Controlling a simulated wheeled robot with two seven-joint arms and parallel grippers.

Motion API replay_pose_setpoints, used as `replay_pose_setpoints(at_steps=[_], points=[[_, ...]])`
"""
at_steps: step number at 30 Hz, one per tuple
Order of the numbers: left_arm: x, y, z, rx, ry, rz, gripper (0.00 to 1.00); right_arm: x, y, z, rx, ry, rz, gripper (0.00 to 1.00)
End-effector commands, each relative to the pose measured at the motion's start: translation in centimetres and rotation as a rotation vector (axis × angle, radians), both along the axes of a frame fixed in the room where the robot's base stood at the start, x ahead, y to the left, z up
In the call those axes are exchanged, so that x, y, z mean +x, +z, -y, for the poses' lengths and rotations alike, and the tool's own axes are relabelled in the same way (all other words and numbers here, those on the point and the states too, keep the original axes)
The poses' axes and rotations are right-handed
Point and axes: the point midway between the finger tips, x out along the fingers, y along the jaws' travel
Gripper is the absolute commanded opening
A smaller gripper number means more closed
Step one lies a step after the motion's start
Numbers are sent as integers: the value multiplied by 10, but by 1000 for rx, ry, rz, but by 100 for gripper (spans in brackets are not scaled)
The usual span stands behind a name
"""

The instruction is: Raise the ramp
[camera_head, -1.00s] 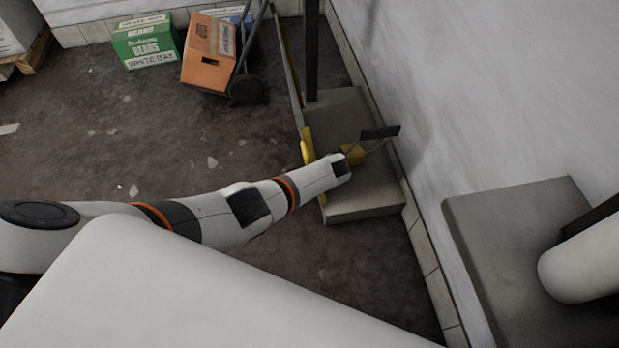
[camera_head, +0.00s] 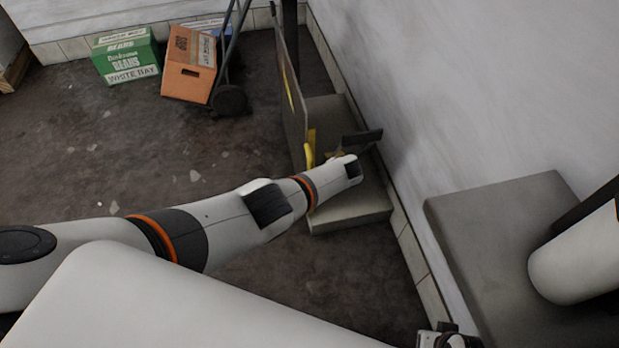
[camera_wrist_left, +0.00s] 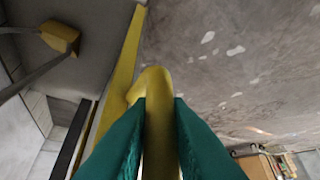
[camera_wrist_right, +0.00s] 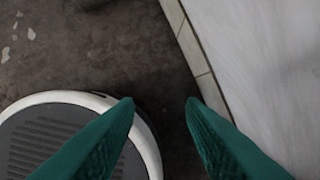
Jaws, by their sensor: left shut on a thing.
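The ramp is a grey panel (camera_head: 292,80) with yellow edging. It stands steeply on edge beside a low grey platform (camera_head: 350,212), and its yellow edge (camera_wrist_left: 122,70) shows in the left wrist view. A yellow handle (camera_head: 310,148) sticks up at its near end. My left gripper (camera_wrist_left: 160,105) is shut on this handle (camera_wrist_left: 153,82), with a green finger on each side. My left forearm hides part of the near end in the head view. My right gripper (camera_wrist_right: 162,102) is open and empty above the floor.
A dark pedal-like plate (camera_head: 362,137) stands over the platform near the white wall (camera_head: 440,90). A raised grey block (camera_head: 480,225) lies at the right. A green box (camera_head: 126,55), an orange box (camera_head: 188,65) and a hand truck (camera_head: 229,98) stand at the back. The left floor is mostly clear.

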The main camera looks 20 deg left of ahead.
Motion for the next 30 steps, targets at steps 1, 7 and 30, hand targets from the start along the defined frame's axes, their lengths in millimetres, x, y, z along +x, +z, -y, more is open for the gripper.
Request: replay_pose_setpoints(at_steps=[1,7,30], points=[[3,1,7,-10,-14,8,0,0,0,0,0,0,0,36],[4,2,8,-12,-16,9,29,0,-1,0,0,0,0,36],[-4,25,21,-7,-9,6,38,-13,-60,1,-4,7,-39,36]])
